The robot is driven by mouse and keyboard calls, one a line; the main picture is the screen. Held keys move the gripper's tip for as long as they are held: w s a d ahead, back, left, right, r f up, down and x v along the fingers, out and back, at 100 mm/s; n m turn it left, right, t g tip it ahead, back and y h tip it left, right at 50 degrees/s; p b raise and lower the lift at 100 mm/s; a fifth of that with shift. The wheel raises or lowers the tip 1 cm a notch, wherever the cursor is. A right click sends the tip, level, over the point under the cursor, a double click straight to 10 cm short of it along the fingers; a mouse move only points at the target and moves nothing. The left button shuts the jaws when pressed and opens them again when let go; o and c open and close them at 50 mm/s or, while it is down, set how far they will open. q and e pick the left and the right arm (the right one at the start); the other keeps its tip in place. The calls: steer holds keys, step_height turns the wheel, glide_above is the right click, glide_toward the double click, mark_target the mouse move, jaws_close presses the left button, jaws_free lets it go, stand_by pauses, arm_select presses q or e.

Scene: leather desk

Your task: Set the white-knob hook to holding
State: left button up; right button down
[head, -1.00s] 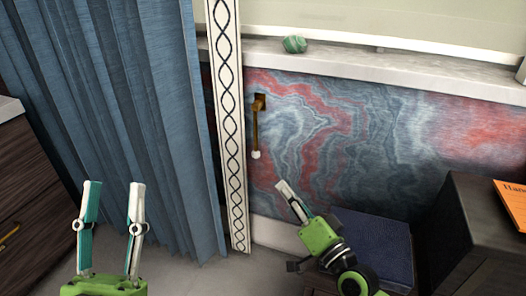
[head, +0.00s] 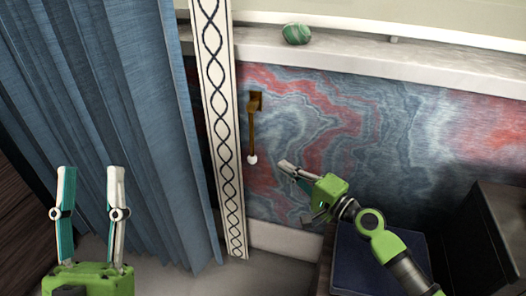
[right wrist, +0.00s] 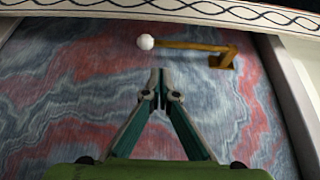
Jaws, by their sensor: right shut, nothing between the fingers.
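The hook is a brown bar (head: 252,128) hanging from a small bracket on the marbled wall, with a white knob (head: 252,159) at its lower end. In the right wrist view the bar (right wrist: 185,45) and white knob (right wrist: 146,42) lie beyond my fingertips. My right gripper (head: 283,165) is shut and empty, to the right of the knob and slightly below it, apart from it. It also shows in the right wrist view (right wrist: 160,72). My left gripper (head: 91,172) is open and empty at the lower left, in front of the curtain.
A blue curtain (head: 125,110) hangs at the left, beside a patterned white strip (head: 219,110) just left of the hook. A ledge (head: 400,61) above holds a green striped object (head: 295,34). Dark furniture (head: 490,240) stands at the lower right.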

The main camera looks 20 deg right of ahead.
mark_target(252, 137)
steer(key=x, duration=0.8)
steer(key=shift+w+a, duration=0.2)
steer(key=shift+w, duration=0.1)
arm_select(q)
steer(key=shift+w+f+y, duration=0.3)
steer(key=shift+w+f, duration=0.15)
arm_select(e)
steer(key=shift+w+a+f, duration=0.1)
steer(key=shift+w+a, duration=0.15)
steer(key=shift+w, duration=0.35)
